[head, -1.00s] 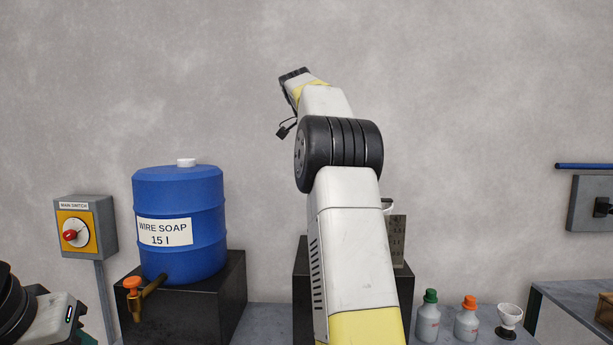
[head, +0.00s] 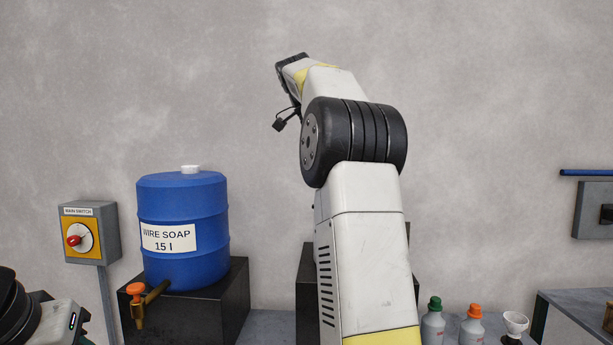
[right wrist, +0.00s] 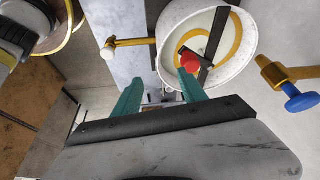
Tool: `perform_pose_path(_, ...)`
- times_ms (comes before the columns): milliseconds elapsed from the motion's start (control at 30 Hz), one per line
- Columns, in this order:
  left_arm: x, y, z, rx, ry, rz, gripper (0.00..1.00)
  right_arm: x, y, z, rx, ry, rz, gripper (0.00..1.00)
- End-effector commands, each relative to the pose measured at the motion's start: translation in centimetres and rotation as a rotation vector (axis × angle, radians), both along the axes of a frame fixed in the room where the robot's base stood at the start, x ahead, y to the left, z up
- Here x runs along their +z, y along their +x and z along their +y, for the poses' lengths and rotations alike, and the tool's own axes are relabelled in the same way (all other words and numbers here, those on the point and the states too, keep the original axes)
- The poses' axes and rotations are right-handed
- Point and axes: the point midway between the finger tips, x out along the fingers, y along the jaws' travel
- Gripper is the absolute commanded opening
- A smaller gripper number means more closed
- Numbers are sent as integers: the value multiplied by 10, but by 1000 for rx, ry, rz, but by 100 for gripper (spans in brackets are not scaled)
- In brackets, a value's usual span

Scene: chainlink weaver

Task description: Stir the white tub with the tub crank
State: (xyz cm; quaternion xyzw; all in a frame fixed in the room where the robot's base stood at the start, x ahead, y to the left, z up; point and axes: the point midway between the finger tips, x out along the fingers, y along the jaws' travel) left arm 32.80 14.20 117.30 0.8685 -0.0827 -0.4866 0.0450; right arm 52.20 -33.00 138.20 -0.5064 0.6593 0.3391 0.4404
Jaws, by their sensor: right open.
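The white tub (right wrist: 246,55) is at the top right of the right wrist view, with a yellow ring inside. The tub crank shows as a dark bar (right wrist: 216,35) across the tub's mouth with a red knob (right wrist: 190,62). My right gripper (right wrist: 160,80) has two teal fingers standing apart with nothing between them. The red knob appears just beyond the right finger's tip; I cannot tell the gap. In the head view my right arm rises through the middle and its gripper is not visible. My left arm shows only at the lower left, without its fingers.
A blue wire soap drum (head: 182,265) with an orange-handled tap (head: 136,292) stands on a black block. A main switch (head: 79,240) is left of it. Two bottles (head: 432,328) and a white cup (head: 515,323) stand lower right. A blue-handled brass tap (right wrist: 290,85) is right of the tub.

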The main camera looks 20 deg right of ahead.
Motion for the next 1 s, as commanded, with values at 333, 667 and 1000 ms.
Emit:
perform_pose_path(333,0,0,0,0,0,0,34,8,-66,41,5,1,-1,50)
perform_pose_path(667,0,0,0,0,0,0,34,10,-87,55,0,0,0,50)
perform_pose_path(1000,0,0,0,0,0,0,34,7,-85,57,11,13,2,50)
